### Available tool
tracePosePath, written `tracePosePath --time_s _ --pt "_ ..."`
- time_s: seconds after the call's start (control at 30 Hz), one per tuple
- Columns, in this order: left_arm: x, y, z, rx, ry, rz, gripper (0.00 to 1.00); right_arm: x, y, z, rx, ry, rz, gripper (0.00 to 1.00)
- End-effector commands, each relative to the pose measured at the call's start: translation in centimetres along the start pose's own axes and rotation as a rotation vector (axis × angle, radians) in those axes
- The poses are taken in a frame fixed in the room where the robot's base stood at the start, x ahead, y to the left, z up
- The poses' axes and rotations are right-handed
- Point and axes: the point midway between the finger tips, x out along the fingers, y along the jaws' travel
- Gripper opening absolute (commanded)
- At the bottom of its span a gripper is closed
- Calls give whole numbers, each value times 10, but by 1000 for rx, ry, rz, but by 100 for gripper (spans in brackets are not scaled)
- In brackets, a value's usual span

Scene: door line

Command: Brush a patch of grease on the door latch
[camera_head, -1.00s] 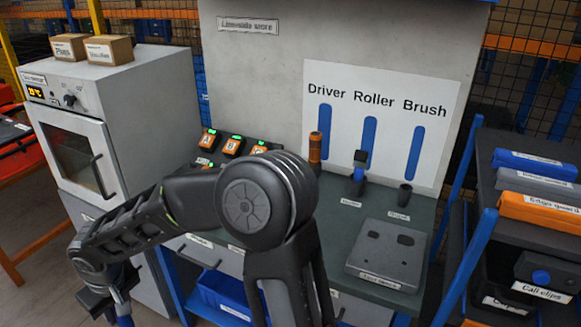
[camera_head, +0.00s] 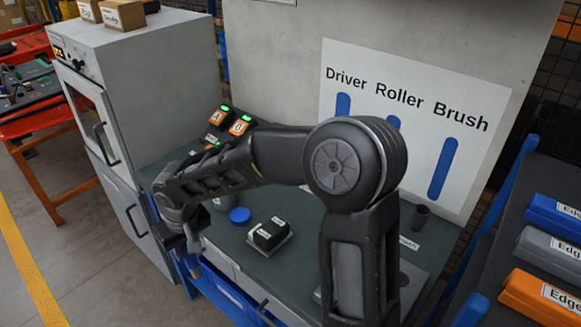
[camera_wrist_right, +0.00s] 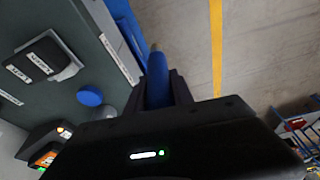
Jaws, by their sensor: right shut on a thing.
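My right gripper (camera_head: 194,262) is shut on a brush, hanging past the bench's front edge. In the right wrist view the brush's blue handle (camera_wrist_right: 158,80) stands between the fingers, with a small pale tip beyond it. A black block on a pale plate (camera_head: 269,235), with white labels too small to read, lies on the bench and looks like the latch. It also shows in the right wrist view (camera_wrist_right: 45,60), apart from the brush. A blue round lid (camera_head: 240,215) lies beside a grey can (camera_head: 221,203), partly behind my arm. My left gripper is out of view.
A grey oven-like cabinet (camera_head: 150,80) stands left of the bench. Orange-topped units (camera_head: 240,126) with green lights sit at the bench's back. An empty dark holder (camera_head: 420,217) stands under the Brush outline. Blue, grey and orange boxes (camera_head: 540,298) fill the right shelf.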

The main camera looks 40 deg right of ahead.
Motion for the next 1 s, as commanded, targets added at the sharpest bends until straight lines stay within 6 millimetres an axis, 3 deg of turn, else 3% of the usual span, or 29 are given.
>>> tracePosePath --time_s 0.13,0.37,0.47,0.6,0.8,1.0 --pt "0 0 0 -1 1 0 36 0 0 0 0 0 0 0" --pt "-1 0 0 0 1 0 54 -9 16 -3 52 2 18 0" --pt "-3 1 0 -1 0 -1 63 -22 40 -7 136 1 46 0" --pt "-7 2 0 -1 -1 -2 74 -53 93 -8 324 2 105 0" --pt "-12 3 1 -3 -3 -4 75 -109 174 6 642 3 190 0" --pt "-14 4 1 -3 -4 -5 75 -145 218 25 844 2 237 0"
